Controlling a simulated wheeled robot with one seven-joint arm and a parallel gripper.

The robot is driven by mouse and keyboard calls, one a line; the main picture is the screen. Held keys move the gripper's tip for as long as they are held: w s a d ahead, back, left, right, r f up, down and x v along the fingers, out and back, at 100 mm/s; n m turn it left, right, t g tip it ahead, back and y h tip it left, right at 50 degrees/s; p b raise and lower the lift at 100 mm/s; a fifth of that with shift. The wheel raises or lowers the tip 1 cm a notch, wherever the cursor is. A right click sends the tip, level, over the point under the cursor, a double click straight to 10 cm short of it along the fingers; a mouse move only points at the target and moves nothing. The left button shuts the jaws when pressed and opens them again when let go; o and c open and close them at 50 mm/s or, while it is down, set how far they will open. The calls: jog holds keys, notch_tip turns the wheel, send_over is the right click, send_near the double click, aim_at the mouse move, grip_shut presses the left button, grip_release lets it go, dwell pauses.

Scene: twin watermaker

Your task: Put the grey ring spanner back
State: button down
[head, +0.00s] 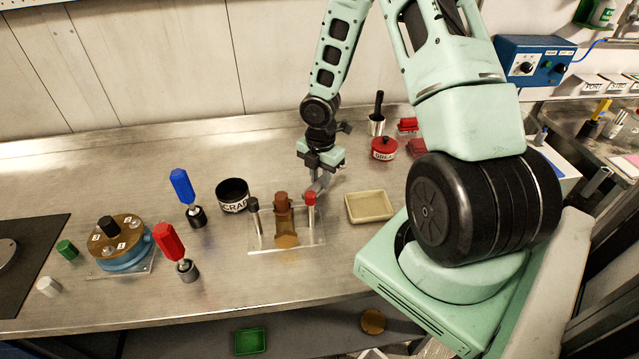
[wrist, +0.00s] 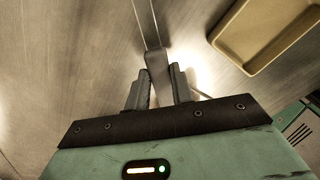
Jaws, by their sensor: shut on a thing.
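My gripper (head: 321,172) is over the bench, just behind and right of a clear stand. It is shut on a grey bar-like piece, which I take to be the grey ring spanner (head: 319,186). In the wrist view the grey piece (wrist: 157,66) sits between the two fingers, pointing away from the palm. Its ring end cannot be made out. The clear stand (head: 262,246) carries a black-topped post (head: 253,206), a red-topped post (head: 310,199) and a brown piece (head: 284,212) between them. I cannot tell whether the spanner touches the stand.
A beige tray (head: 349,212) lies right of the stand. A black labelled cup (head: 233,195), a blue-handled tool (head: 181,186) and a red-handled tool (head: 168,242) stand left. A red tin (head: 384,149) is behind the tray. A brown-topped blue unit (head: 122,258) is far left.

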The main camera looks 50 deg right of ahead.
jog(key=shift+f, duration=1.05)
jog(key=shift+f, duration=0.1)
jog(key=c, duration=1.2)
grip_release()
